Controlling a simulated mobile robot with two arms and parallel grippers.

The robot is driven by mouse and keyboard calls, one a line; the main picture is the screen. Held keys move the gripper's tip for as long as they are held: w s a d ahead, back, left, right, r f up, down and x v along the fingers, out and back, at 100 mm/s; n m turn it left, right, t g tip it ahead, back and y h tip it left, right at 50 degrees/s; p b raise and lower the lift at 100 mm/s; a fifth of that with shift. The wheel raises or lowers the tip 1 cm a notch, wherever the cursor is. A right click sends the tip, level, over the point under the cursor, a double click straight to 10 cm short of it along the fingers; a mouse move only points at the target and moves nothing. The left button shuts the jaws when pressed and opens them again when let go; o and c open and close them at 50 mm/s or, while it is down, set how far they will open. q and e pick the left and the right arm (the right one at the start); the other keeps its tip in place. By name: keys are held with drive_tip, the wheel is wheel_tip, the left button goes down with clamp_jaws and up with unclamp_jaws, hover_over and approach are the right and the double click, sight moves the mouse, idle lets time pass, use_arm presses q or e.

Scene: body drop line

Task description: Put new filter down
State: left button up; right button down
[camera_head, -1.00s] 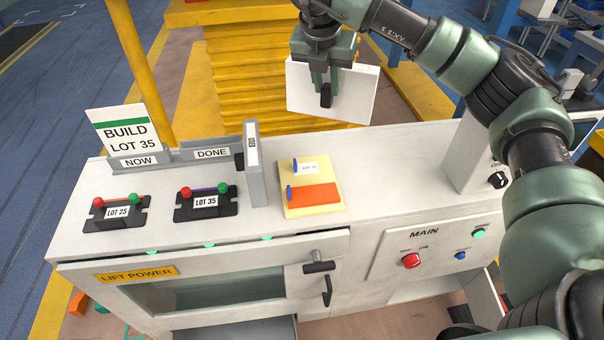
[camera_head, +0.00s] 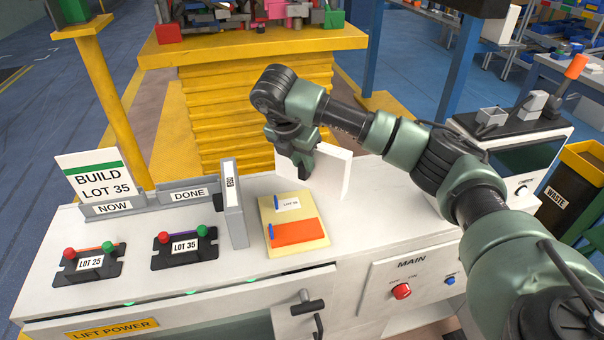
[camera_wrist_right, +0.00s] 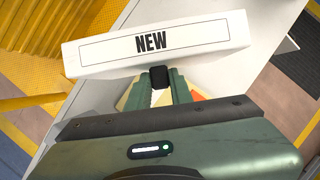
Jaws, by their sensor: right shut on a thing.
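I cannot tell whether the panel's lower edge touches the cabinet top. My left gripper is not in view.
The yellow board (camera_head: 292,225) with an orange patch lies on the cabinet top (camera_head: 365,220). A grey upright piece (camera_head: 233,205), the LOT 35 block (camera_head: 185,247) and the LOT 25 block (camera_head: 90,264) stand left. Bare top lies right of the panel.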

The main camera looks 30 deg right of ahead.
sight(301, 172)
drive_tip(key=shift+f+p, duration=0.3)
drive_tip(key=shift+f, duration=2.05)
drive_tip(key=c, duration=1.3)
unclamp_jaws()
drive_tip(key=shift+o, duration=0.2)
